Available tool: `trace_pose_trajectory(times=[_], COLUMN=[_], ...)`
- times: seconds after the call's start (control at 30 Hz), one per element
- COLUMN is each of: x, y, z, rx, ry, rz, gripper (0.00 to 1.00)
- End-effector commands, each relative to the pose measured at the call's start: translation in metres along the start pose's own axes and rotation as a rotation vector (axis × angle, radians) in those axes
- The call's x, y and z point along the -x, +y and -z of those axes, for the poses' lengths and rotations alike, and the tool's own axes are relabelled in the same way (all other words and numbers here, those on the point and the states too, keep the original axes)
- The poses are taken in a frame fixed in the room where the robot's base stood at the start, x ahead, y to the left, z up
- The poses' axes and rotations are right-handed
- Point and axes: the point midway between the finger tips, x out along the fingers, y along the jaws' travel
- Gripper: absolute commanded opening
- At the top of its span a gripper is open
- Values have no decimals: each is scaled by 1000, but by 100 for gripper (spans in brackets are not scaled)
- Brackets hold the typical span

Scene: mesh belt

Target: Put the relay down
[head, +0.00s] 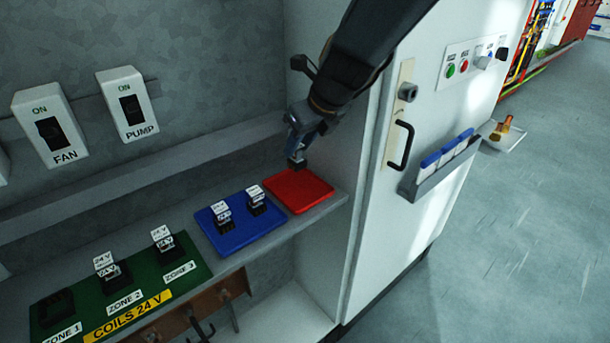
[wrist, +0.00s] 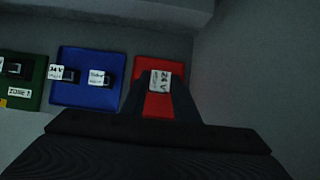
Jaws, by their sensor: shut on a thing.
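My gripper (head: 298,150) is shut on a relay, a small block with a white label that shows between the fingers in the wrist view (wrist: 160,81). In the head view the dark lower part of this relay (head: 297,162) shows over the back of the red tray (head: 308,197). I cannot tell whether it touches the tray. The red tray also shows in the wrist view (wrist: 150,65), with nothing else on it. The blue tray (head: 268,227) to its left bears two relays (head: 222,216) with white labels.
A green board (head: 198,263) marked COILS 24 V stands left of the blue tray. Relays stand at ZONE 2 (head: 113,274) and ZONE 3 (head: 165,244); the ZONE 1 socket (head: 55,306) is empty. A cabinet side wall rises right of the red tray. FAN and PUMP switches are on the back wall.

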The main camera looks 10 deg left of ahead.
Motion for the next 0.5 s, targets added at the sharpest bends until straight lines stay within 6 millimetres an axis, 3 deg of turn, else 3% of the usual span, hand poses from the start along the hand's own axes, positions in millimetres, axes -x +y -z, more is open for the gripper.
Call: trace_pose_trajectory(times=[0.1,0.5], x=[-19,-56], y=[-1,-2], z=[12,35], rx=[-2,-3], ry=[2,1], rz=[0,1], gripper=[1,1])
